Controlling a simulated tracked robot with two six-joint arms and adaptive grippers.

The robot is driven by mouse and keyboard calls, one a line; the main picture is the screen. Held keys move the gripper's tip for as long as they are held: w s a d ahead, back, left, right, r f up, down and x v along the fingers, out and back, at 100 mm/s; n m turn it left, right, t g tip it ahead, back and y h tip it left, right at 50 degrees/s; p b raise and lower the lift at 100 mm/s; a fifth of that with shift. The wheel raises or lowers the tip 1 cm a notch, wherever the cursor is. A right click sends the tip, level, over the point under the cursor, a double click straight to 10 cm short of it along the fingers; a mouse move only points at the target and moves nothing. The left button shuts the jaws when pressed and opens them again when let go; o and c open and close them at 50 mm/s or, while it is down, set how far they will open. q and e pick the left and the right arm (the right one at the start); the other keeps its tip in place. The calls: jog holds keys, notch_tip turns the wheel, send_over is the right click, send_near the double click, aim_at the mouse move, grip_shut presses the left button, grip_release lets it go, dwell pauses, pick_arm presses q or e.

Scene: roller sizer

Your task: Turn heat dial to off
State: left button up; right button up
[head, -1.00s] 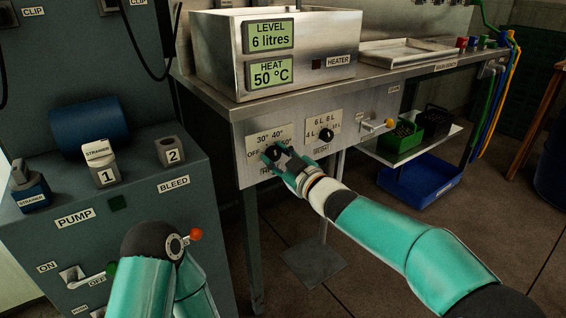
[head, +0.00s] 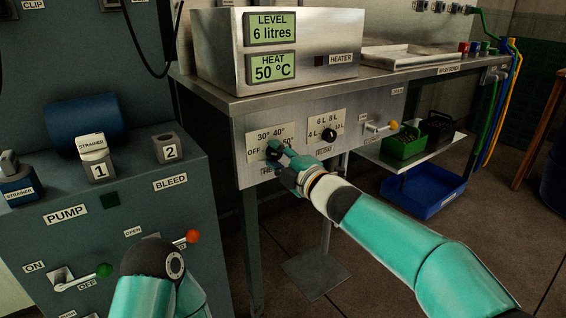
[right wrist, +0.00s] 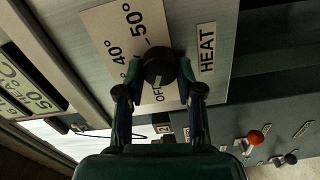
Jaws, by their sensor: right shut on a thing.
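The black heat dial (right wrist: 160,68) sits on a pale plate marked OFF, 40° and 50°, beside a HEAT label. Its white mark points toward the OFF lettering in the right wrist view. My right gripper (right wrist: 160,90) is shut on the dial, one finger on each side. In the head view my right gripper (head: 274,156) covers much of the dial and part of its scale. The heat display (head: 271,68) reads 50 °C. My left arm shows at the bottom of the head view, but its gripper is not in view.
The steel bench (head: 300,90) overhangs the panel. The pump cabinet (head: 135,220) stands at left. Green (head: 404,146) and blue (head: 436,192) crates are at right.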

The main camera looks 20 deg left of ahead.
jog(key=shift+a+f+n+b, duration=0.1)
jog(key=shift+f+n+b, duration=0.25)
jog(key=shift+n, duration=0.65)
jog(key=o, duration=1.2)
jog(key=shift+c, duration=0.2)
jog(key=shift+r, duration=0.15)
jog(key=v, duration=1.2)
